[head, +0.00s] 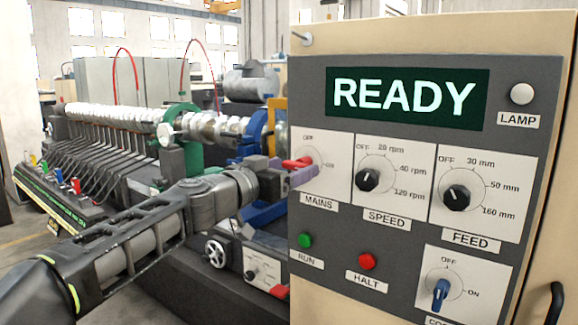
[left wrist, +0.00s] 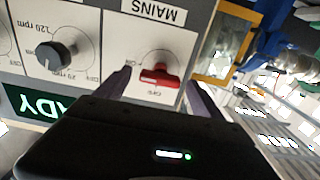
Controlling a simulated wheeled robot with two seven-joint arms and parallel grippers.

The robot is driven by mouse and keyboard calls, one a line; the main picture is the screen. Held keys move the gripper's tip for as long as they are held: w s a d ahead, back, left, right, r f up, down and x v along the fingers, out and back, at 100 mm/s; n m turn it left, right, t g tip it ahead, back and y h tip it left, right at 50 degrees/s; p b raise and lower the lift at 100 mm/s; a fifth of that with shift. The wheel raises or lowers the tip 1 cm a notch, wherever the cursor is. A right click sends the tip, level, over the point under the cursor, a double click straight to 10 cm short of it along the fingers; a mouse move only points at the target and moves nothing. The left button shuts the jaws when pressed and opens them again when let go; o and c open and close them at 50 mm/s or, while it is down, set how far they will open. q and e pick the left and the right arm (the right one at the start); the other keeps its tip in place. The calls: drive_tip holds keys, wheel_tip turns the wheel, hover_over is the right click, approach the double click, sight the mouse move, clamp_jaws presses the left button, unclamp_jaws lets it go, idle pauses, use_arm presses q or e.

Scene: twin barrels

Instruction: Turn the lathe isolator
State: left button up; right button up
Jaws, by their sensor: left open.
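The lathe isolator is the red MAINS handle (head: 298,162) at the left edge of the grey control panel. In the left wrist view, which is upside down, the red handle (left wrist: 160,76) lies roughly crosswise, in line with the ON label rather than OFF. My left gripper (head: 298,172) is in front of the handle, its fingers open. In the left wrist view the two fingers (left wrist: 157,88) stand on either side of the handle, with gaps to it. I cannot tell how far they are from the panel face. My right gripper is not in view.
The panel display (head: 408,97) reads READY. The SPEED knob (head: 367,180), FEED knob (head: 456,197), green RUN button (head: 306,240), red HALT button (head: 367,261) and blue knob (head: 440,292) are close by. The lathe with its metal crankshaft (head: 110,116) stands behind my left arm.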

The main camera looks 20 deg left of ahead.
use_arm(q)
drive_tip(key=shift+c, duration=0.4)
drive_tip(key=c, duration=1.3)
drive_tip(key=shift+n, duration=0.4)
drive_tip(key=n+b, duration=0.1)
drive_tip(key=n, duration=0.2)
drive_tip(key=shift+f, duration=0.1)
drive_tip(key=n+b, duration=0.1)
drive_tip(key=n, duration=1.3)
